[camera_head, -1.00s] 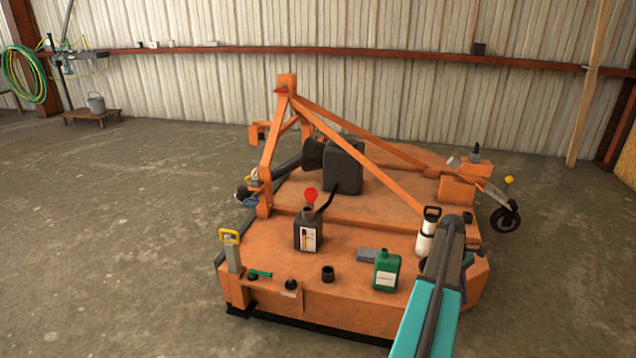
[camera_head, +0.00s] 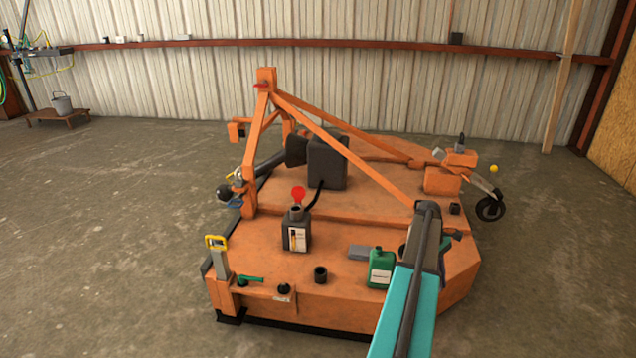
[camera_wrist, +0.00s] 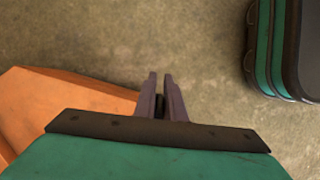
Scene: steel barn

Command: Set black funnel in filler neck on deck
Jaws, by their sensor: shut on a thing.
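My gripper (camera_wrist: 160,85) is shut on a small dark thing (camera_wrist: 160,104) in the wrist view. It looks like the black funnel, but the fingers hide nearly all of it. The gripper points down over bare floor, just beside the orange deck. In the head view my arm hides the gripper. On the deck (camera_head: 370,245) stands a short black open cylinder (camera_head: 320,274), which may be the filler neck. A dark labelled tank (camera_head: 297,237) with an upright neck and a red disc above it stands behind that.
A green jug (camera_head: 380,268) and a grey block (camera_head: 359,252) stand on the deck near my arm. A yellow-handled tool (camera_head: 216,256) stands at the front left corner. Orange frame bars (camera_head: 345,150) and a black box (camera_head: 327,160) rise behind.

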